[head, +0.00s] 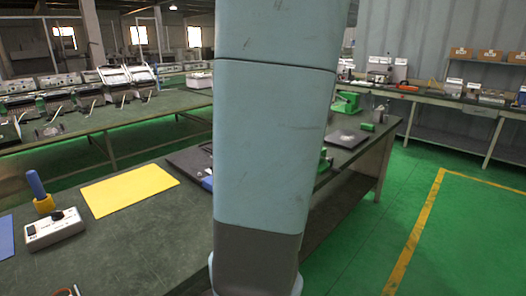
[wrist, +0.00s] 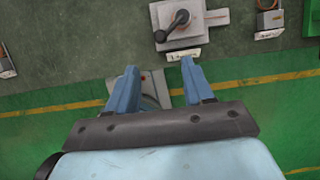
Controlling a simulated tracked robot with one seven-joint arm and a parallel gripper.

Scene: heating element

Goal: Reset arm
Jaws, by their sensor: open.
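My gripper (wrist: 160,88) shows in the wrist view with its two blue fingers spread apart. It is open, and nothing is between the fingertips except part of a grey object behind them. The fingers are just short of the edge of a dark bench top. In the head view my large pale blue arm link stands upright in the middle and hides much of the bench behind it. My gripper is not visible in the head view.
The bench (head: 130,230) holds a yellow mat (head: 130,189), a white control box (head: 56,229) and a blue-handled tool (head: 38,190). In the wrist view a grey fixture with a black lever (wrist: 172,28) sits near the fingers. Open green floor (head: 460,230) lies to the right.

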